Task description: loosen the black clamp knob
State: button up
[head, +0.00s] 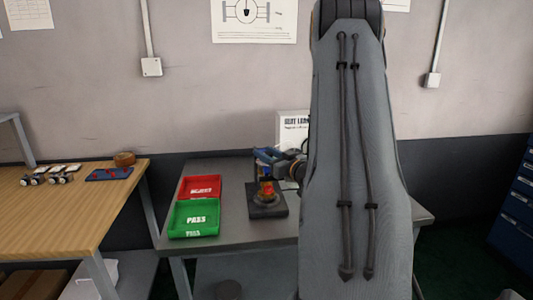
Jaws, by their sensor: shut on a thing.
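A small fixture stands on the grey bench, with a dark square base (267,211) and a red and yellow part (267,190) on top. My gripper (268,160) shows small and partly hidden just behind and above this part, at the left edge of my large grey arm link. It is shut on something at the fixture. The black clamp knob cannot be made out; the jaws and the fixture's dark parts blend together there. My arm link covers the right of the fixture area.
A red tray (200,187) and a green tray (194,218) marked PASS lie left of the fixture on the grey bench (240,172). A white labelled box (291,124) stands behind. A wooden table (60,215) with small parts is at left, blue drawers (515,195) at right.

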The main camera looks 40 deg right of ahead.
jog(key=n+y, duration=0.1)
jog(key=y, duration=0.1)
jog(key=n+y, duration=0.2)
jog(key=y, duration=0.1)
jog(key=shift+d+n+g+y+p, duration=0.1)
jog(key=shift+n+g+y+p, duration=0.2)
jog(key=shift+p, duration=0.1)
jog(key=n+g+y, duration=0.1)
jog(key=n+y, duration=0.1)
jog(key=y, duration=0.2)
jog(key=shift+n+g, duration=0.4)
jog(key=n+g+y+b, duration=0.2)
jog(key=n+g+y, duration=0.2)
jog(key=y, duration=0.1)
jog(key=shift+f+b, duration=0.15)
jog(key=shift+b, duration=0.2)
jog(key=shift+n+g+y+b, duration=0.9)
jog(key=shift+n+g, duration=0.2)
jog(key=shift+g, duration=0.3)
jog(key=shift+a+r+g, duration=0.2)
jog(key=shift+g, duration=0.1)
jog(key=o, duration=1.1)
jog(key=shift+c, duration=0.2)
